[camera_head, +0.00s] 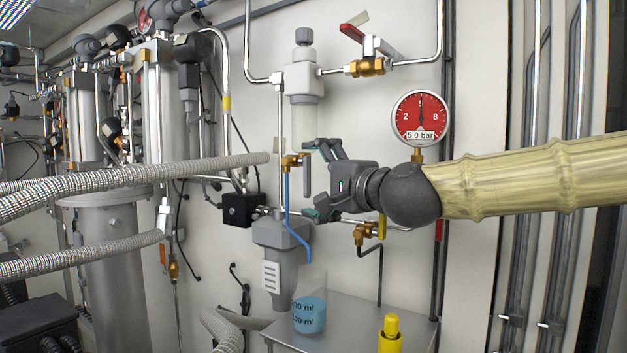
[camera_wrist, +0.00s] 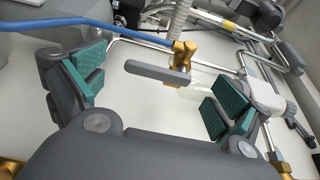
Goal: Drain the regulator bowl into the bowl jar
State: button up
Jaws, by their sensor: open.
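The regulator (camera_head: 303,82) is on the wall with its clear bowl (camera_head: 305,122) hanging below. Under the bowl is a brass drain valve (camera_head: 290,161) with a grey lever (camera_head: 307,178) pointing down. A blue hose (camera_head: 287,190) runs from the valve toward the bowl jar (camera_head: 310,312), which holds blue liquid. My gripper (camera_head: 316,180) is open, one finger above the other, beside the lever. In the wrist view the brass valve (camera_wrist: 182,54) and lever (camera_wrist: 155,73) show between the open fingers (camera_wrist: 156,92), apart from the pads. I cannot tell any liquid level in the bowl.
A red-handled valve (camera_head: 366,66) is above right. Grey corrugated hoses (camera_head: 130,178) cross at left. A grey shelf (camera_head: 375,325) carries the jar; a yellow-capped item (camera_head: 390,333) stands in front.

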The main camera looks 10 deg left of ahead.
jog(key=v, duration=0.6)
dwell(0.7)
dwell(0.3)
